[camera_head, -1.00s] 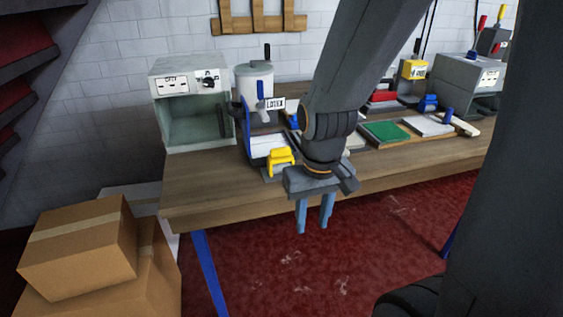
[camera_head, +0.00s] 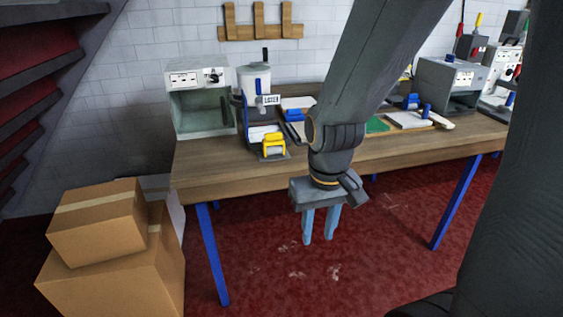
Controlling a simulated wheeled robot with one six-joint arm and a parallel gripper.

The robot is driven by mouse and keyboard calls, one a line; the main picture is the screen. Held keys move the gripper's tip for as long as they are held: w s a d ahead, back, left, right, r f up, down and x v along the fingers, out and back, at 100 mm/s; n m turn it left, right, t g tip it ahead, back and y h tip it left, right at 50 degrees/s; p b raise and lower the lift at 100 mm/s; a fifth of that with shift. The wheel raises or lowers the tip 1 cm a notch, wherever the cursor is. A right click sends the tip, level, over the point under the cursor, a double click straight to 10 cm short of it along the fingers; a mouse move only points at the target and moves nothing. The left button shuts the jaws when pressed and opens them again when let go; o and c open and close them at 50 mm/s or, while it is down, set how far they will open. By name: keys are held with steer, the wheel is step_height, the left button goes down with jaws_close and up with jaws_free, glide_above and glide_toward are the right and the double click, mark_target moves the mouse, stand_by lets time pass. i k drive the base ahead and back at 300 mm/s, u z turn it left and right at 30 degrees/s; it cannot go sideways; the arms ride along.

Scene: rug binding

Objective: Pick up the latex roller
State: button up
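I cannot tell for sure which of these small items is the latex roller. My gripper (camera_head: 320,226) points down over the red floor, in front of the bench edge. Its two blue-grey fingers are apart, with nothing between them.
The workbench (camera_head: 225,173) has blue legs. A grey box-shaped machine (camera_head: 199,100) stands at its left end. A green pad (camera_head: 377,125) and a white pad (camera_head: 408,120) lie to the right. Cardboard boxes (camera_head: 98,222) are stacked at the left.

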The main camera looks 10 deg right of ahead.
mark_target(273, 143)
steer(key=k, duration=0.7)
steer(key=u, duration=0.8)
steer(key=i, duration=1.2)
steer(key=z, duration=0.75)
steer(key=i, duration=0.75)
steer(key=z, duration=0.1)
